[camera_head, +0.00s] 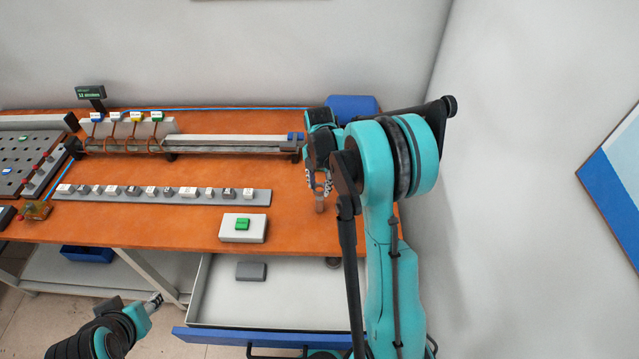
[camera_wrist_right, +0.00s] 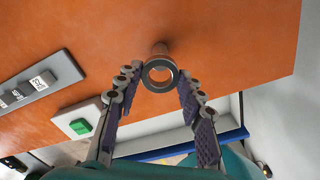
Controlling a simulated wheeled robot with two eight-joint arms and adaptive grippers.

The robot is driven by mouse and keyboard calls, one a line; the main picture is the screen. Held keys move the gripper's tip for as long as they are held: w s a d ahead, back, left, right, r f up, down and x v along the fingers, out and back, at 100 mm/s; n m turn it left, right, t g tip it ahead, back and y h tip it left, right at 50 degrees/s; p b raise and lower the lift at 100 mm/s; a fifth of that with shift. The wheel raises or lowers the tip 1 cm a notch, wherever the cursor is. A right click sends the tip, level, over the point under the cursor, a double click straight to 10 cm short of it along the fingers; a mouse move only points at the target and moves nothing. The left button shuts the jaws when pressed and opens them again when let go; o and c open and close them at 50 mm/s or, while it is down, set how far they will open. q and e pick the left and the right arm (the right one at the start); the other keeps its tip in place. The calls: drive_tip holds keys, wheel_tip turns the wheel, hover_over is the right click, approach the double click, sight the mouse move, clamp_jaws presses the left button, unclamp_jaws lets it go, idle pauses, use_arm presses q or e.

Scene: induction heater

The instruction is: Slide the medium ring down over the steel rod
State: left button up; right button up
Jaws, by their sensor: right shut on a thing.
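The medium ring (camera_wrist_right: 160,74), a thick grey metal ring, is between the fingertips of my right gripper (camera_wrist_right: 158,78), which is shut on it. Through its hole I see the orange bench top. In the head view the rod (camera_head: 319,205) stands just below the right gripper (camera_head: 320,186), near the bench's front edge. My left gripper (camera_head: 155,300) is low at the left, away from the bench; its jaws are unclear.
A white box with a green button (camera_head: 242,228) stands left of the rod. A grey strip of labelled blocks (camera_head: 160,195) and a long rail (camera_head: 235,142) lie farther left and back. An open drawer (camera_head: 215,305) juts out below the bench. A wall is at right.

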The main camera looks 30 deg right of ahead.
drive_tip(key=shift+f+b, duration=1.45)
drive_tip(key=shift+f, duration=0.7)
drive_tip(key=o, duration=1.3)
wheel_tip(320, 180, up, 12)
